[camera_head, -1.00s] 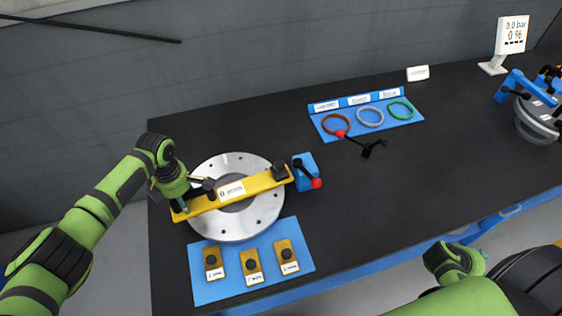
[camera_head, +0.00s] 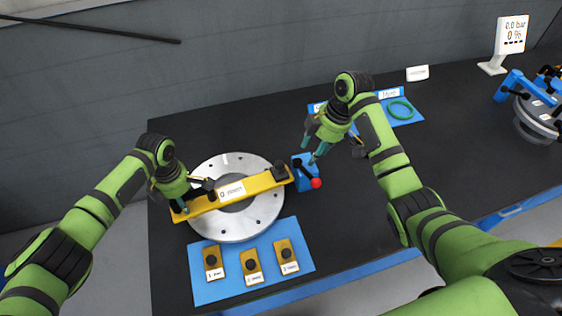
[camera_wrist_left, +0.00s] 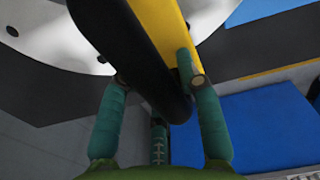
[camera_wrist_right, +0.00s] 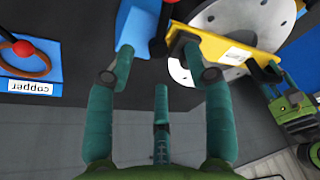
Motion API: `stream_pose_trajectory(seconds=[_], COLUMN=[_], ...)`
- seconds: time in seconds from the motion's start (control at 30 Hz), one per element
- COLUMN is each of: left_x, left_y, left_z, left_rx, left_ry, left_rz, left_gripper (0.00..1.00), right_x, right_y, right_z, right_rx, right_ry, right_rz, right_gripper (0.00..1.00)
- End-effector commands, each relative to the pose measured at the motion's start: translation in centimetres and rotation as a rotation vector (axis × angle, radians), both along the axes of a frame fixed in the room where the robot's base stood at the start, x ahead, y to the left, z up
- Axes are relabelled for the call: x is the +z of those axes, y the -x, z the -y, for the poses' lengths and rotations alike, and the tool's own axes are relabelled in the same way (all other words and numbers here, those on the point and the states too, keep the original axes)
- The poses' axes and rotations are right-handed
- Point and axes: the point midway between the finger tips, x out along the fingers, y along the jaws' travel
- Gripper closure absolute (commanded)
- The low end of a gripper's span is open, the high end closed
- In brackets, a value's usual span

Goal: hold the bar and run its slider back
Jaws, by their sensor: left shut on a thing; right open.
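The yellow bar (camera_head: 235,190) lies across the pale round flange disc (camera_head: 270,210) and carries a white label. A black block (camera_head: 279,170), perhaps the slider, sits at its right end. My left gripper (camera_head: 182,207) is shut on the bar's left end; in the left wrist view a dark handle and the yellow bar (camera_wrist_left: 160,25) run between its fingers (camera_wrist_left: 157,80). My right gripper (camera_head: 308,157) is open above the blue block (camera_head: 304,182) with a red-knobbed lever. In the right wrist view its fingers (camera_wrist_right: 158,62) are apart, beside the blue block and bar end.
A blue mat (camera_head: 225,292) with several small yellow plates lies in front of the disc. A blue ring tray (camera_head: 411,118) at the back is partly hidden by my right arm. A gauge display (camera_head: 511,38) stands at the far right. The table's right middle is clear.

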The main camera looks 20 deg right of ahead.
Motion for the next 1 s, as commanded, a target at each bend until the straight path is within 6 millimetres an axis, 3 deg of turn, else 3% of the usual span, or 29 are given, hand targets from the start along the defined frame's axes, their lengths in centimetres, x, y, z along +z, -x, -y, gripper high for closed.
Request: stream_pose_trajectory(seconds=[0.03,0.13,0.3,0.8,1.0], left_x=[-0.7,-0.7,-0.7,-0.7,-0.7], left_y=[0.5,0.5,0.5,0.5,0.5], left_z=[-0.2,-0.2,-0.2,-0.2,-0.2], left_rx=[-0.003,-0.003,-0.003,-0.001,0.0], left_ry=[-0.006,-0.006,-0.006,-0.007,-0.007], left_rz=[-0.012,-0.011,-0.011,-0.011,-0.011], left_gripper=[1.0,1.0,1.0,1.0,1.0], right_x=[1.6,3.5,4.2,-4.1,-6.0], right_y=[-0.8,-1.5,-1.8,-2.7,-3.0], right_z=[-1.3,-3.1,-4.4,-7.7,-8.4], right_rx=[0.071,0.174,0.238,0.236,0.234], right_ry=[-0.028,-0.067,-0.091,-0.092,-0.09], right_rz=[0.024,0.054,0.07,0.069,0.071], right_gripper=[0.47,0.47,0.47,0.47,0.47])
